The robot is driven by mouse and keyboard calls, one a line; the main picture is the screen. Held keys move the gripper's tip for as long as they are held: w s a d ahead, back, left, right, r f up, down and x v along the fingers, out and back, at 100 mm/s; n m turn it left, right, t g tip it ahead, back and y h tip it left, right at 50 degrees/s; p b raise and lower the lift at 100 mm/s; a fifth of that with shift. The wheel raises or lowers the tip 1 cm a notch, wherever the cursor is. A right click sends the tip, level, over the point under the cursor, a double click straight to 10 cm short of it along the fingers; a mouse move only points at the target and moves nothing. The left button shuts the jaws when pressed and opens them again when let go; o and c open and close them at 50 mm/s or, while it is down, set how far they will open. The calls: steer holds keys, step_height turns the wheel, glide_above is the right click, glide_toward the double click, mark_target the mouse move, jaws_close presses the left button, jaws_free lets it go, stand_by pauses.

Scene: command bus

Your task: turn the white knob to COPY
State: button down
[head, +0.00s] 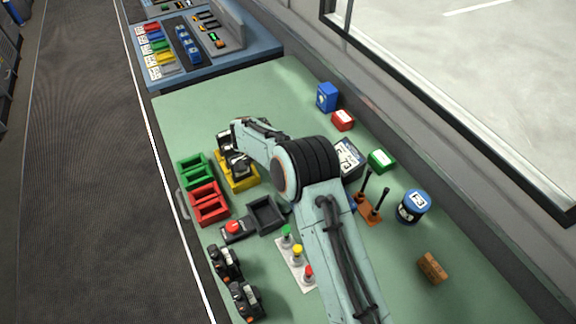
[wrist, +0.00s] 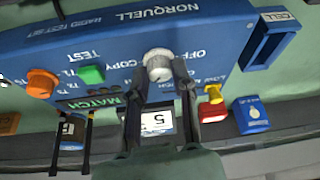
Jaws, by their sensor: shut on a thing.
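The white knob (wrist: 158,64) sits on the front of a blue radio test set (wrist: 195,32) in the wrist view. The panel's lettering appears upside down, with COPY to the left of the knob and OFF to its right. My gripper (wrist: 161,76) has its two dark fingers on either side of the knob, closed on it. The fingers cover part of the panel lettering, and I cannot tell exactly where the knob points. A green MATCH display (wrist: 90,103) is lit on the panel. In the head view my arm hides the knob and nearly all of the test set.
In the head view, red bins (head: 209,204), a blue canister (head: 413,206), a brown block (head: 432,268) and two black levers stand around my arm. The green tabletop (head: 200,110) is clear toward the back.

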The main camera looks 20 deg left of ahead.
steer(key=m+g, duration=0.1)
steer(key=m, duration=0.1)
steer(key=m+h, duration=0.1)
steer(key=m, duration=0.2)
steer(key=shift+w+a+f+m+g, duration=0.1)
steer(key=shift+w+a+m+g, duration=0.05)
steer(key=shift+m+g, duration=0.2)
steer(key=shift+w+m+g+h, duration=0.15)
steer(key=shift+m+g, duration=0.3)
steer(key=shift+m, duration=0.6)
steer(key=shift+s+m+g+h, duration=0.1)
steer(key=shift+m+g+h, duration=0.25)
steer(key=shift+m, duration=0.65)
steer(key=c, duration=0.9)
jaws_free()
steer(key=shift+w+a+r, duration=0.1)
steer(key=shift+a+r, duration=0.05)
steer(key=shift+r, duration=0.2)
steer(key=r, duration=0.9)
steer(key=shift+a+r, duration=0.1)
steer(key=shift+a, duration=0.3)
